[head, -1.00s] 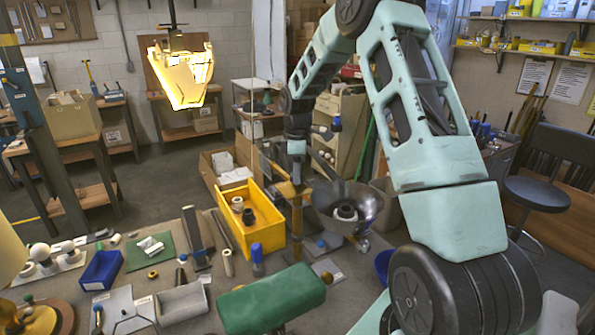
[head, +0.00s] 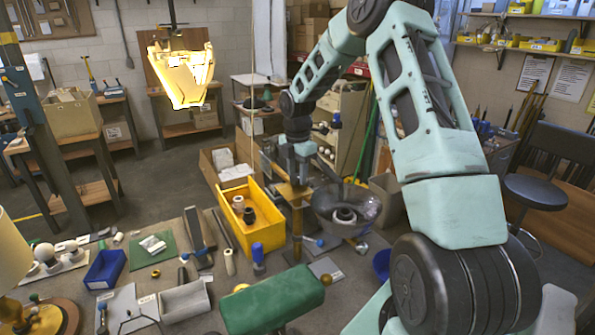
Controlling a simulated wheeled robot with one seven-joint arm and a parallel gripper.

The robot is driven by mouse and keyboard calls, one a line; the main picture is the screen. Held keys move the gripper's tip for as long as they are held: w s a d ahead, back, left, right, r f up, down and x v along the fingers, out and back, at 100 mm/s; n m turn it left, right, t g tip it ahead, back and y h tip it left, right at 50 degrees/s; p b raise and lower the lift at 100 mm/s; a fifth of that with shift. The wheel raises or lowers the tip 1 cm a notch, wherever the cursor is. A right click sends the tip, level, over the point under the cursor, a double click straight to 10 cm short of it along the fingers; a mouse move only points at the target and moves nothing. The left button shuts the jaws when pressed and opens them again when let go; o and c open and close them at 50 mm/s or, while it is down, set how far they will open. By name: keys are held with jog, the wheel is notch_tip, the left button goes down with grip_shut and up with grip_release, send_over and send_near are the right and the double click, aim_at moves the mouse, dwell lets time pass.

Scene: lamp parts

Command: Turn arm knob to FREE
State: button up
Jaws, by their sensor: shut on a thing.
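My gripper (head: 299,182) points down at the top of an upright brass-coloured post (head: 297,222), right of the yellow tray. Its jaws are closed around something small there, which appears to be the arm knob. The fingers hide most of the knob, and no FREE mark is legible. A brass-coloured bar (head: 277,172) slants up and left from the post top.
A yellow tray (head: 266,236) with two ring-like parts stands left of the post. A grey bowl (head: 324,205) holding a dark ring part is close on the right. A green padded block (head: 270,302) lies in front. Several small parts crowd the bench's left side.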

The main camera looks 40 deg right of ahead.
aim_at(297, 176)
dwell(0.4)
jog(key=shift+r, duration=0.1)
jog(key=o, duration=1)
notch_tip(297, 176, up, 17)
jog(key=b, duration=0.4)
jog(key=shift+r+b, duration=0.15)
jog(key=shift+b, duration=0.2)
